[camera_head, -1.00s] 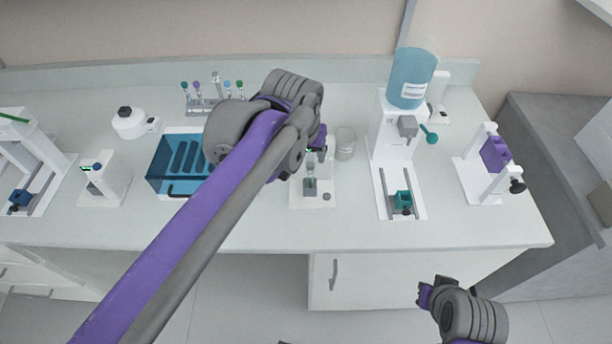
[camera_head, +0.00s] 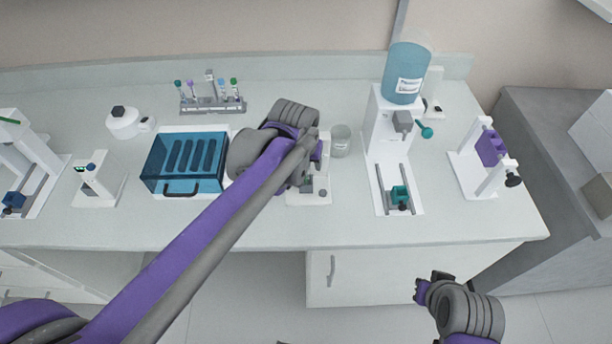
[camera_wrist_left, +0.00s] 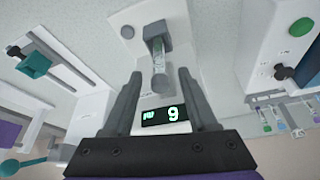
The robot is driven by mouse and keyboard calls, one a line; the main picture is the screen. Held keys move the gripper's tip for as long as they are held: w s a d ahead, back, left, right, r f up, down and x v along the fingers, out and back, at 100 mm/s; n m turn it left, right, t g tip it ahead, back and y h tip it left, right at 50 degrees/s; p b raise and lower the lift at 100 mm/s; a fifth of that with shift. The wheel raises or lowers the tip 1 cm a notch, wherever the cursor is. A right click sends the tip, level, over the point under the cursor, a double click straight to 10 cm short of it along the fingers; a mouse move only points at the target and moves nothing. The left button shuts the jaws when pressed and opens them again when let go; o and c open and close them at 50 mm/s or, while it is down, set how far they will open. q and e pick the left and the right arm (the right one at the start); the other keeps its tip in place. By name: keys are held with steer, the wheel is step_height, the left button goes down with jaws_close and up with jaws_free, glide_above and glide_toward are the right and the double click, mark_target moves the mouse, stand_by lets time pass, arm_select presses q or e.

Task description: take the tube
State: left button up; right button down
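In the head view the left gripper is over the white device (camera_head: 308,197) at mid-table, and my arm hides most of the device and the tube. My right gripper (camera_head: 430,284) is in front of the table, away from everything; its finger gap is unclear.
A rack (camera_head: 212,106) with several tubes stands at the back. A blue-lidded box (camera_head: 185,165) is left of my left gripper. A glass beaker (camera_head: 341,140) and a dispenser with a blue bottle (camera_head: 404,75) are to its right. A purple-clamped stand (camera_head: 487,150) is farther right.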

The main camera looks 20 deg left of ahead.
arm_select(q)
jaws_close()
steer(key=shift+r, duration=0.1)
step_height(320, 180, up, 10)
steer(key=shift+f+p, duration=0.1)
steer(key=shift+p, duration=0.2)
stand_by(0.4)
